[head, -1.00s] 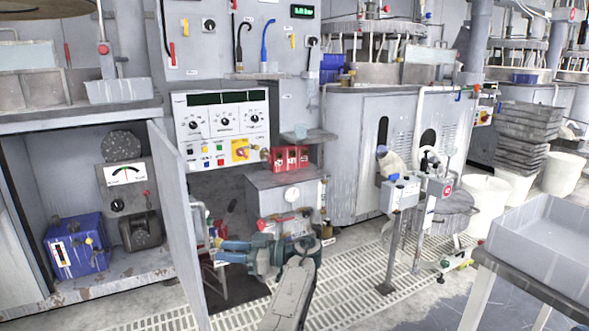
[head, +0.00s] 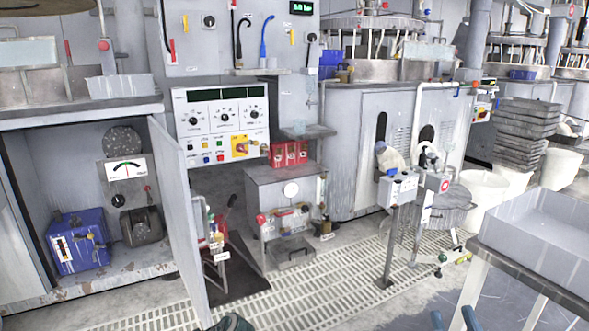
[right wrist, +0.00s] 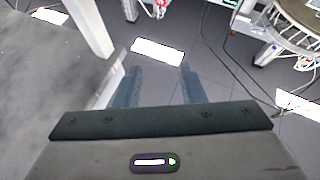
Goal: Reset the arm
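My right gripper (head: 454,318) shows at the bottom right of the head view, beside the grey tray table. Only its two blue fingers are in view there, spread apart. In the right wrist view my right gripper (right wrist: 161,88) is open, with bare floor and a bright patch visible between its fingers. It holds nothing. A dark teal piece at the bottom edge of the head view looks like part of my arm. My left gripper's fingers are not visible.
The grey tray (head: 548,232) on its table stands close to my right gripper. The open cabinet door (head: 178,215) juts out at the left. A grey pedestal box (head: 398,190) stands mid-floor. Floor grating (head: 300,290) in front is clear.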

